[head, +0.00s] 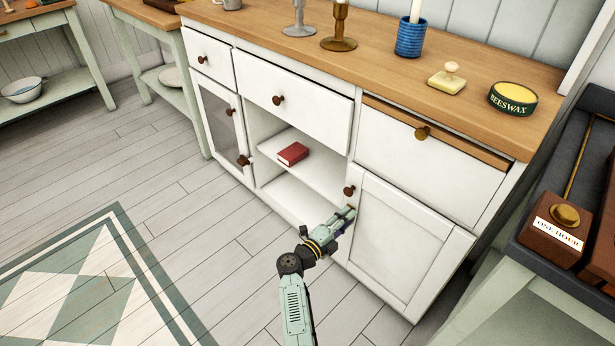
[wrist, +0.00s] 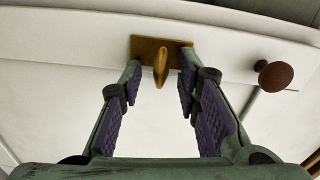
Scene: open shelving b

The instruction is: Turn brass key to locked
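The brass key (wrist: 161,64) stands out from a brass plate (wrist: 146,47) on the white cabinet front in the wrist view. Its bow looks narrow and points up and down in that picture. My gripper (wrist: 159,72) is open, with one finger on each side of the key and a gap on both sides. In the head view, my gripper (head: 345,216) is at the left edge of the lower right door (head: 402,246), just below its dark knob (head: 349,190). There the gripper mostly hides the key.
Left of the door is an open shelf with a red book (head: 292,153). A side table with a wooden box (head: 553,228) stands at the right.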

